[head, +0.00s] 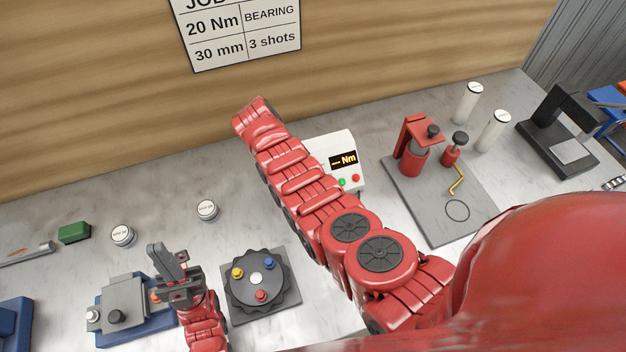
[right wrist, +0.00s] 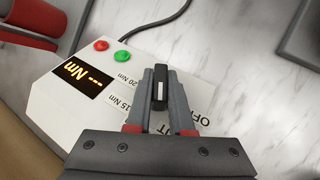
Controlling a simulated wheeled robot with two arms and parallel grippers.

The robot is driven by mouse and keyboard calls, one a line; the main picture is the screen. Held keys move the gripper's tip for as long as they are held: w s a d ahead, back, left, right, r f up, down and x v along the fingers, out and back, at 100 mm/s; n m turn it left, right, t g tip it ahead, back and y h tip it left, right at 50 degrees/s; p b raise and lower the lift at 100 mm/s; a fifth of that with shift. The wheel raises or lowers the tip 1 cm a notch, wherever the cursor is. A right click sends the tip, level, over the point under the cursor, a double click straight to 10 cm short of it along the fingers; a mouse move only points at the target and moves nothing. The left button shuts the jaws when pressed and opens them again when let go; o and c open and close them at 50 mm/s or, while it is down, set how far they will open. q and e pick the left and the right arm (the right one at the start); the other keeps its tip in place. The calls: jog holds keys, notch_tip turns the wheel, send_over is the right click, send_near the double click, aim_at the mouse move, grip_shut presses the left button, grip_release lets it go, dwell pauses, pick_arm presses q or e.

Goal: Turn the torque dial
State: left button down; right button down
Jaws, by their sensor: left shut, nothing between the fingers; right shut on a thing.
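The torque unit is a white box (head: 323,147) partly behind my right arm in the head view. Its display (head: 344,160) reads dashes and "Nm". In the right wrist view the box (right wrist: 58,103) shows the labels "20 Nm", "15 Nm" and "OFF" around a black dial knob (right wrist: 160,72) with a white mark. My right gripper (right wrist: 160,92) is shut on the knob, a finger on each side; my arm hides it in the head view. Which label the mark points at is unclear. My left gripper (head: 165,260) is shut and empty, over the bench at the lower left.
A job card (head: 240,30) on the wall reads "20 Nm", "BEARING", "30 mm" and "3 shots". A black rotary fixture (head: 240,300) and a blue-based clamp (head: 110,338) are near my left gripper. A grey mat (head: 420,205) with red tools lies right of the box.

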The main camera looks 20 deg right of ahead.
jog(key=m+g+y, duration=0.1)
jog(key=m+y, duration=0.2)
jog(key=y, duration=0.2)
jog(key=shift+d, duration=0.1)
jog(key=m+y, duration=0.2)
jog(key=y, duration=0.1)
jog(key=shift+m+y, duration=0.3)
jog(key=m+y, duration=0.1)
jog(key=y, duration=0.1)
jog(key=shift+r+m+t+y, duration=0.1)
jog(key=shift+m+t+y, duration=0.2)
jog(key=shift+f+m+t+y, duration=0.2)
jog(key=shift+m+t+y, duration=0.3)
jog(key=shift+y, duration=0.4)
jog(key=shift+m+t+y+b, duration=0.3)
jog(key=shift+m+y+b, duration=0.4)
jog(key=shift+r, duration=0.1)
jog(key=c, duration=0.8)
grip_release()
